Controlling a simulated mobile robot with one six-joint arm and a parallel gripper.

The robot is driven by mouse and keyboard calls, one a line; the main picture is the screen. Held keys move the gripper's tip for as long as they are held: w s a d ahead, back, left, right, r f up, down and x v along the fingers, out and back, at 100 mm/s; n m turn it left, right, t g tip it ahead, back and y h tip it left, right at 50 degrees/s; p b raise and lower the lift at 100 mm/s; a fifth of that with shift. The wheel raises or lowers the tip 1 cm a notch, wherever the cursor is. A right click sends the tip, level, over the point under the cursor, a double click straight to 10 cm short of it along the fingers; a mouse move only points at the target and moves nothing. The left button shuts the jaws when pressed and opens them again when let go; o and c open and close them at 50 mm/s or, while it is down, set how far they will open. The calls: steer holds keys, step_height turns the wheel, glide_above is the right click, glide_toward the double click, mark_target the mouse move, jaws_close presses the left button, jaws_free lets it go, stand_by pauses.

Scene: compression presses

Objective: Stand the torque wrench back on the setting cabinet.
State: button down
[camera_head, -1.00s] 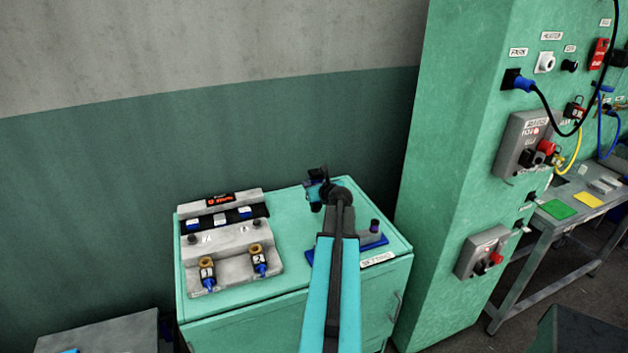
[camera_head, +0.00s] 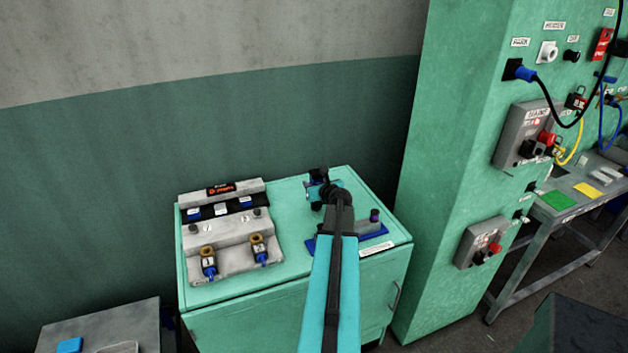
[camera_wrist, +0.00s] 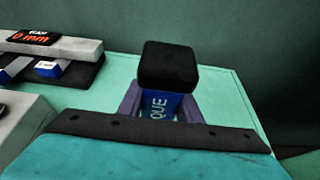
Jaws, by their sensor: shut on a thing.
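The torque wrench (camera_wrist: 168,68) shows in the wrist view as a black block over a blue part with white letters ending in "QUE". My gripper (camera_wrist: 158,106) is shut on the blue part, with a purple-grey finger at each side. In the head view my gripper (camera_head: 320,190) is over the back right of the green setting cabinet (camera_head: 290,270). The wrench there is small and dark, partly hidden by my arm. Its lower end is hidden in both views, so I cannot tell whether it touches the top.
A grey setting unit (camera_head: 228,235) with a red display and two brass-topped fittings fills the cabinet's left. A blue plate (camera_head: 380,240) with a dark purple knob (camera_head: 375,216) sits front right. A tall green press column (camera_head: 450,150) stands close on the right; the wall is behind.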

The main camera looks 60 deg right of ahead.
steer(key=shift+f, duration=0.6)
steer(key=shift+f, duration=0.15)
steer(key=c, duration=1.3)
jaws_free()
steer(key=shift+s, duration=0.1)
steer(key=shift+b+v, duration=1.3)
steer(key=shift+v, duration=4.75)
